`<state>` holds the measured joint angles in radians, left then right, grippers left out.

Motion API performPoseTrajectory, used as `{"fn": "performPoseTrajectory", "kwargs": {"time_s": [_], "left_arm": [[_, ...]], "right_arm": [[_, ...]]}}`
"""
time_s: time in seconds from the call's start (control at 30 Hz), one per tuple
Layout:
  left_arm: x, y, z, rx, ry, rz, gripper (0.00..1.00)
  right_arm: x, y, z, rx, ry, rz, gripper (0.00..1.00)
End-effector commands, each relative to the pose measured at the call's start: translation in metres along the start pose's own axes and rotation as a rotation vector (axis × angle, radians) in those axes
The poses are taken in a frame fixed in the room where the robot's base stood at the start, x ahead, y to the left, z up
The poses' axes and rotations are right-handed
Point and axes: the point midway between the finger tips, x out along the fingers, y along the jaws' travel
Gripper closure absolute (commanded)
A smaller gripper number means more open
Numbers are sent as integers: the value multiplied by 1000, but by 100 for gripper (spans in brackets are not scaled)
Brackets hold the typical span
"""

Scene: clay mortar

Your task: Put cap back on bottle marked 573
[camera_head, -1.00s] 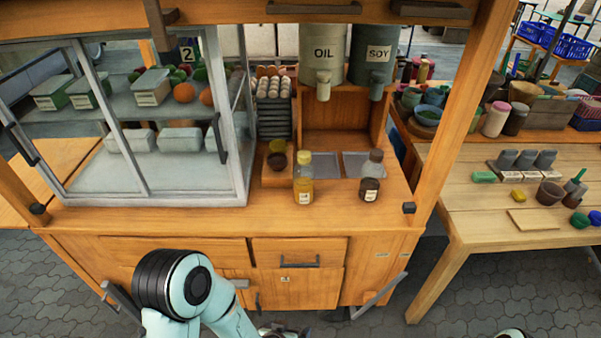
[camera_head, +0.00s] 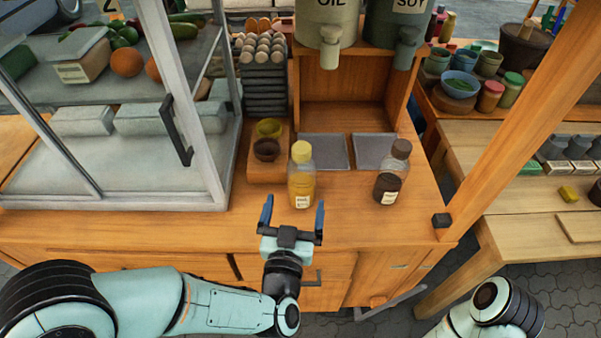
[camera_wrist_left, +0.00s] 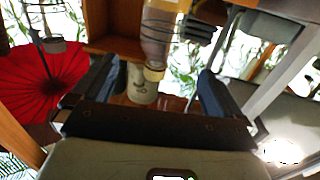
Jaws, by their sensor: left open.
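A clear bottle of yellow liquid (camera_head: 302,187) with a yellow top stands upright near the counter's front edge. A bottle of dark liquid (camera_head: 388,187) with a brown top stands to its right. Both have white labels; I cannot read the numbers. A yellow-green round piece (camera_head: 269,127) and a dark brown one (camera_head: 266,149) sit on a small wooden block; I cannot tell whether they are caps or cups. My left gripper (camera_head: 293,203) is open and empty, in front of the yellow bottle; its fingers also show in the left wrist view (camera_wrist_left: 152,85). My right gripper is out of view.
A glass display case (camera_head: 190,160) stands left of the block. Egg trays (camera_head: 264,85), the oil dispenser (camera_head: 327,30) and the soy dispenser (camera_head: 398,30) are behind. Two grey trays (camera_head: 323,151) lie behind the bottles. A wooden post (camera_head: 520,130) rises at right.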

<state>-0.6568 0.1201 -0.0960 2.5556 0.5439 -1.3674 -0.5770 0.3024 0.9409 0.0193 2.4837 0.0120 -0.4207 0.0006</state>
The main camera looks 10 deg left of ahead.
Motion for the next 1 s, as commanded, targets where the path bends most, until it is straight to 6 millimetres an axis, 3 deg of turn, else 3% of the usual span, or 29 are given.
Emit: {"fn": "performPoseTrajectory", "kwargs": {"time_s": [0.3, 0.47, 0.67, 0.8, 1.0], "left_arm": [[1, 0, -1, 1, 0, 0, 0], [10, 0, -4, 5, -2, -3, 0], [30, 0, -4, 4, -4, -1, 0], [60, -1, -1, 1, 0, -3, 0], [80, 0, -1, -1, 0, -1, 0]], "right_arm": [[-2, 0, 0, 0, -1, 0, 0], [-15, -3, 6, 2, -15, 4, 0], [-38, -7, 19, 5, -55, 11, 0], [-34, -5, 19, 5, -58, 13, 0], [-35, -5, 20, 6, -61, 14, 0]]}}
